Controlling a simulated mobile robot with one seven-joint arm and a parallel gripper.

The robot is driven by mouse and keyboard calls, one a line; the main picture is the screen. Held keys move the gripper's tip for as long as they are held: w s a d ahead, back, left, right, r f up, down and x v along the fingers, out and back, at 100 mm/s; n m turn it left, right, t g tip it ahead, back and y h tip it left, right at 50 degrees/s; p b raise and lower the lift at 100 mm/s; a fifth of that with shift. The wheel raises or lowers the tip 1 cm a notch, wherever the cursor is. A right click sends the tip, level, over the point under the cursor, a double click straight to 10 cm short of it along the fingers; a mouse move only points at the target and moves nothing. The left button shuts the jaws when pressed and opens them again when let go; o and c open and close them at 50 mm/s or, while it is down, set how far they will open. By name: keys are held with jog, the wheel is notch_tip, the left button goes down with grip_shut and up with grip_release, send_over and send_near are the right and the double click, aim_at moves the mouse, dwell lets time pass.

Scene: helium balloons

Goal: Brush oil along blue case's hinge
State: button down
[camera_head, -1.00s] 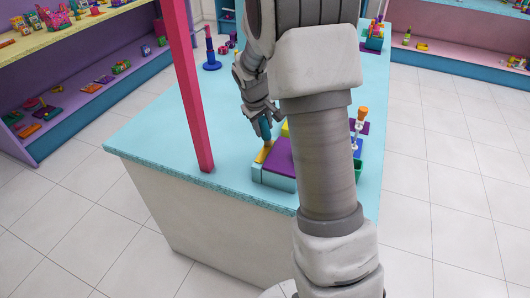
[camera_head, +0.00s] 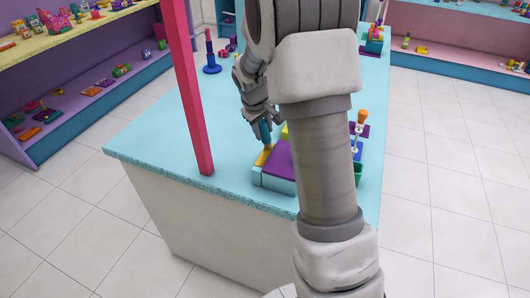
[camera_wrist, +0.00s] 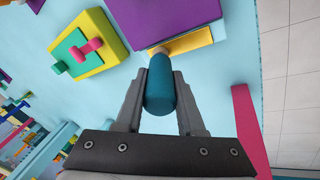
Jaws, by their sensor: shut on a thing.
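The blue case (camera_head: 272,182) lies near the counter's front edge, with a purple top (camera_head: 279,160) and a yellow strip along its left side. In the wrist view its purple top (camera_wrist: 175,20) and yellow strip (camera_wrist: 187,42) show at the top. My gripper (camera_head: 262,116) is shut on a teal brush handle (camera_head: 265,130), which also shows between the fingers in the wrist view (camera_wrist: 160,88). The brush's tan tip meets or hovers just over the yellow strip; I cannot tell if it touches. My arm hides the case's right part in the head view.
A pink post (camera_head: 192,100) rises from the counter (camera_head: 150,140) left of the case. A yellow block with a green top and pink knob (camera_wrist: 88,45) sits beside the case. An orange-capped item (camera_head: 360,118) stands right of my arm. The counter's left is clear.

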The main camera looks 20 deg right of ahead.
jog(key=shift+w+d+r, duration=0.1)
dwell(0.3)
jog(key=shift+r+p, duration=0.4)
jog(key=shift+r, duration=0.15)
notch_tip(320, 180, up, 7)
jog(key=p, duration=0.4)
jog(key=shift+p, duration=0.35)
dwell(0.3)
